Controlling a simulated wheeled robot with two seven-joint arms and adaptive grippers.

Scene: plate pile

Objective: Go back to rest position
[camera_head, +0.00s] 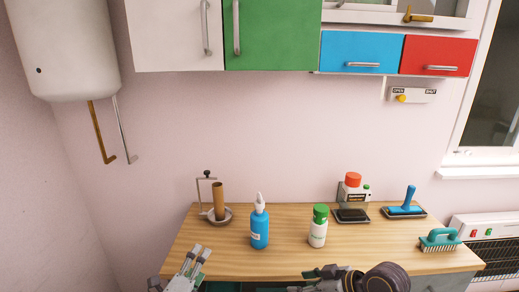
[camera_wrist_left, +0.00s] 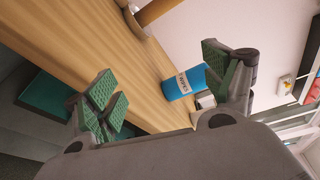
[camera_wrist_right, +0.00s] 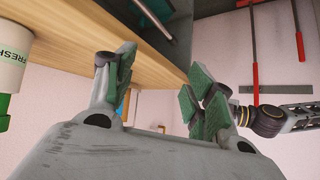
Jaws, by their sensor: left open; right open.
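My left gripper (camera_head: 197,257) is at the front left edge of the wooden table. In the left wrist view its green-padded fingers (camera_wrist_left: 160,78) stand wide apart with nothing between them. My right gripper (camera_head: 312,280) is low at the front edge of the table, right of the middle. In the right wrist view its fingers (camera_wrist_right: 158,80) are spread and empty. Neither gripper touches any object on the table.
The wooden table (camera_head: 285,262) holds a paper-roll stand (camera_head: 219,200), a blue bottle (camera_head: 260,228), a white bottle with green cap (camera_head: 317,232), a red-topped device (camera_head: 354,188), a blue-handled tool (camera_head: 409,201) and a teal brush (camera_head: 439,240). Cabinets and a white boiler (camera_head: 68,50) hang above.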

